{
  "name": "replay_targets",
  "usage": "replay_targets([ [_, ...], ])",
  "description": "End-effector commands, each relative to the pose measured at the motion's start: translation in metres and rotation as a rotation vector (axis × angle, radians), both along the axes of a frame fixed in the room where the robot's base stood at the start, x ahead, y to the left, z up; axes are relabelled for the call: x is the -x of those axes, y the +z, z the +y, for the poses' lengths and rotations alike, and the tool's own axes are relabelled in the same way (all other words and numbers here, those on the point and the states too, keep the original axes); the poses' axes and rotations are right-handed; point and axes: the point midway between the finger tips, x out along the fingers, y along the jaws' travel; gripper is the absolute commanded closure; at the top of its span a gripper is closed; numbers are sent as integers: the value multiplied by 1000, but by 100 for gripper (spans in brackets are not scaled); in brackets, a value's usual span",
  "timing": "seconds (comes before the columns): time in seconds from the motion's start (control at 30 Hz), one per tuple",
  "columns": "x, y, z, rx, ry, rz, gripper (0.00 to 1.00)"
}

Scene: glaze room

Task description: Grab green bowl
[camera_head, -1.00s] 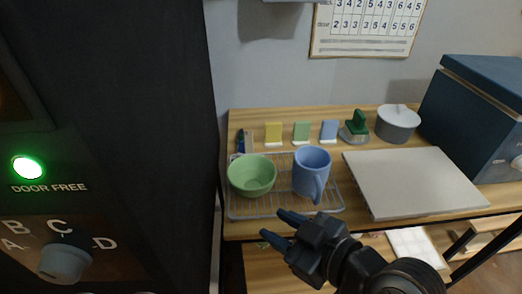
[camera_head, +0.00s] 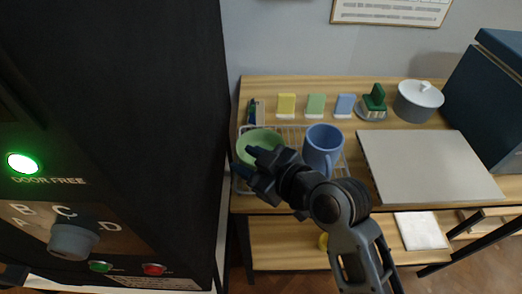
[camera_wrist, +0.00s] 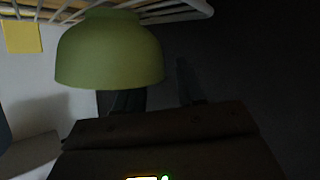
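The green bowl (camera_head: 262,137) stands on a wire rack (camera_head: 291,127) at the left of the wooden table, and my gripper hides its front part. My gripper (camera_head: 248,162) is at the near side of the bowl with its two fingers apart and nothing seen held between them. In the dark wrist view the bowl (camera_wrist: 110,50) appears upside down under the rack (camera_wrist: 185,14). One finger there is partly hidden behind the bowl, and the other shows just right of it. Whether a finger touches the bowl I cannot tell.
A blue mug (camera_head: 322,150) stands on the rack close right of the bowl, beside my wrist. A grey slab (camera_head: 428,165) lies further right. Yellow (camera_head: 286,104), green and blue blocks line the back. A dark cabinet (camera_head: 120,100) rises close on the left.

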Motion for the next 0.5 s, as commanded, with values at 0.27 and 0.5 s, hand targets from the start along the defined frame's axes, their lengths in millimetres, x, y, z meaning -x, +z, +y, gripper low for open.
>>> replay_targets([
  [0.27, -1, -2, 1, 1, 0, 1, 63],
  [0.5, -1, -1, 1, 1, 0, 1, 86],
])
